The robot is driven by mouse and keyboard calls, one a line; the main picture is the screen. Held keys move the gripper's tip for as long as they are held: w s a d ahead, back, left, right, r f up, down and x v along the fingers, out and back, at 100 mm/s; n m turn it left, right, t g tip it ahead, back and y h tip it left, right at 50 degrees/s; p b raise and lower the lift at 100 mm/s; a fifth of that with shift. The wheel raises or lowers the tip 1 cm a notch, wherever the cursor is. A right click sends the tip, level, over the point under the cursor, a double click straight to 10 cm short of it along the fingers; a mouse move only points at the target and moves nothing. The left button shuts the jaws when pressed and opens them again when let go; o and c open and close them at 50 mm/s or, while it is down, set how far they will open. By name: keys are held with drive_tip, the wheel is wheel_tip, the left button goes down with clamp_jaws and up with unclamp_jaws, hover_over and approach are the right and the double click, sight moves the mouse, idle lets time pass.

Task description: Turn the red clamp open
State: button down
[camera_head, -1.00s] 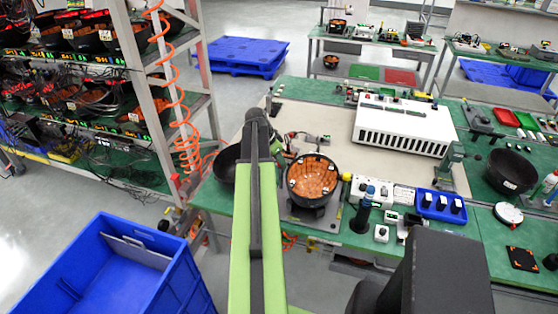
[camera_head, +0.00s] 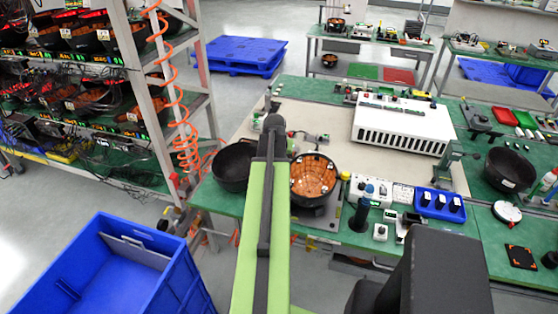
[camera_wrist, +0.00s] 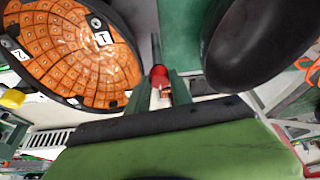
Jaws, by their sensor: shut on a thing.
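The red clamp (camera_wrist: 159,74) shows in the wrist view as a small red piece between the fingers of my gripper (camera_wrist: 161,88). My gripper is shut on it, between an orange-lined bowl (camera_wrist: 65,50) on the left and a dark bowl (camera_wrist: 255,40) on the right. In the head view my arm reaches over the workbench and hides the clamp and fingers. There the orange-lined bowl (camera_head: 316,178) is right of my arm and the dark bowl (camera_head: 232,166) is left of it.
A white slotted box (camera_head: 402,128) stands on the green-edged bench. A blue tray (camera_head: 440,205) and small devices sit at its front right. A rack of bowls with an orange coiled hose (camera_head: 180,110) is at left; a blue crate (camera_head: 120,270) stands on the floor.

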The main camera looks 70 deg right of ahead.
drive_tip(key=shift+s+n, duration=0.1)
drive_tip(key=shift+n, duration=0.4)
drive_tip(key=c, duration=1.1)
unclamp_jaws()
drive_tip(key=shift+c, duration=0.2)
drive_tip(key=shift+r, duration=0.1)
drive_tip(key=p+v, duration=1.6)
drive_tip(key=v, duration=0.1)
drive_tip(key=shift+s+r, duration=0.2)
drive_tip(key=shift+s, duration=0.05)
